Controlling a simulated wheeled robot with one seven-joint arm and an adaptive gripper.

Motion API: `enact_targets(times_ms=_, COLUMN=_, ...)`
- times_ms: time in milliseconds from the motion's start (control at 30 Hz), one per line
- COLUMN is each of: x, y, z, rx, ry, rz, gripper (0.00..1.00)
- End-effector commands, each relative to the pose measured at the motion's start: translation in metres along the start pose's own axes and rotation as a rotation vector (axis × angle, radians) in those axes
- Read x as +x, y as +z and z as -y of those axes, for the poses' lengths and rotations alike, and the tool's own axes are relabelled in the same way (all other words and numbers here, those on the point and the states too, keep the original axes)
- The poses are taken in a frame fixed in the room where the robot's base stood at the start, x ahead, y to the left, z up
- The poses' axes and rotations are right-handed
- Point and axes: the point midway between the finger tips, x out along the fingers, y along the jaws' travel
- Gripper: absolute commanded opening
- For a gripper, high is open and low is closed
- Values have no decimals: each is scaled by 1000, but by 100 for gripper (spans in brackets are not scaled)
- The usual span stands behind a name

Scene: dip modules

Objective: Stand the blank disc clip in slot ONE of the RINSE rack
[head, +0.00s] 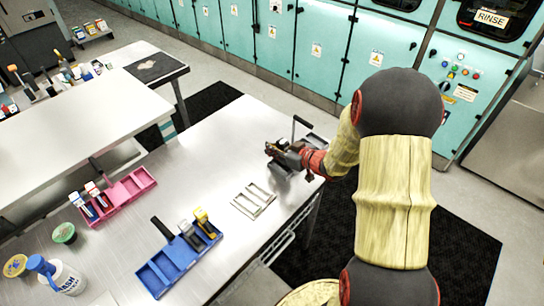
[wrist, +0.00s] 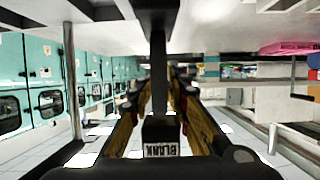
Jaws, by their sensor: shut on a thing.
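My gripper (head: 274,152) is over the far right part of the white worktop in the head view, shut on the blank disc clip. In the wrist view the clip's grey block (wrist: 160,136) reads BLANK and lies between my fingers. In the head view the clip is too small and covered to make out. I cannot read any rack label, so I cannot tell which rack is RINSE, nor whether the clip touches this rack.
A blue rack (head: 155,279) holds grey and yellow clips at the front. Flat metal frames (head: 253,200) lie near the worktop's right edge. A WASH bottle (head: 68,279) stands front left. A RINSE sign (head: 490,18) is on the back machine.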

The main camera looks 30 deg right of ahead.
Motion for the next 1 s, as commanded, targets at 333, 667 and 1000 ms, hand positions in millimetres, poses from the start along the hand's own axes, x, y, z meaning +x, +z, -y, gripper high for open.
enact_targets(times_ms=333, x=22, y=23, z=-6, rx=1, ry=0, rz=1, gripper=0)
enact_targets(times_ms=667, x=27, y=36, z=-6, rx=-1, ry=2, rz=-2, gripper=0)
enact_targets(times_ms=1000, x=28, y=39, z=-6, rx=-1, ry=2, rz=-1, gripper=23)
